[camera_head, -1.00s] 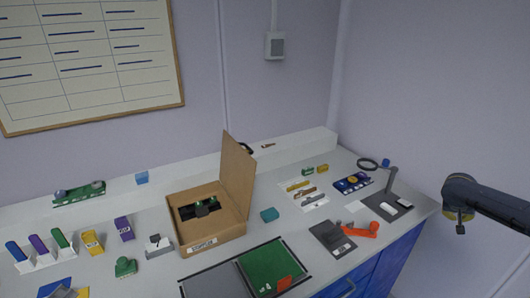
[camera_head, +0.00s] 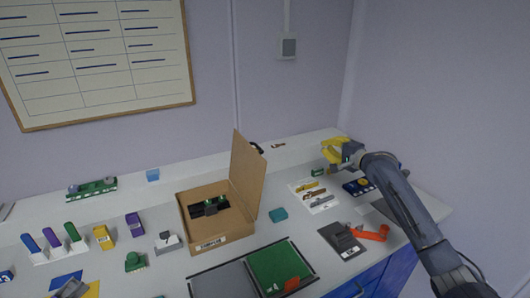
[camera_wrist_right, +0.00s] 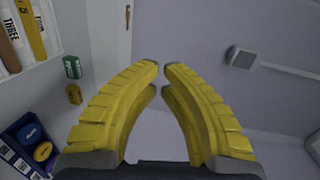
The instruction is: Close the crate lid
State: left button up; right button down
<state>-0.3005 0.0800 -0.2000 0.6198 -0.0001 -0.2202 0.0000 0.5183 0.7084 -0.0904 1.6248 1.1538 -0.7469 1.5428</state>
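The crate (camera_head: 222,241) is a brown cardboard-like box on the bench, with a label on its front and dark and green items inside. Its lid (camera_head: 247,172) stands raised and upright at the crate's right side. My right gripper (camera_head: 333,150), with yellow fingers, is above the back right of the bench, to the right of the lid and apart from it. In the right wrist view its fingers (camera_wrist_right: 162,72) are spread with a gap between the tips and nothing between them. My left gripper is not in view.
A teal block (camera_head: 278,214) lies right of the crate. A white sheet with several strips (camera_head: 313,196) and a dark device with an orange handle (camera_head: 342,240) lie further right. Colored holders stand at left.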

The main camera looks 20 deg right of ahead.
jog(key=s+a+f+m+t+y, duration=0.1)
jog(key=s+a+f+y, duration=0.1)
jog(key=a, duration=0.5)
jog(key=s+a+f+m+y, duration=0.1)
jog(key=s+a+m, duration=0.1)
jog(key=a, duration=0.4)
jog(key=w+a+r, duration=0.2)
jog(key=w+a, duration=0.6)
jog(key=shift+w, duration=0.2)
jog(key=shift+a, duration=0.15)
jog(key=shift+a, duration=0.1)
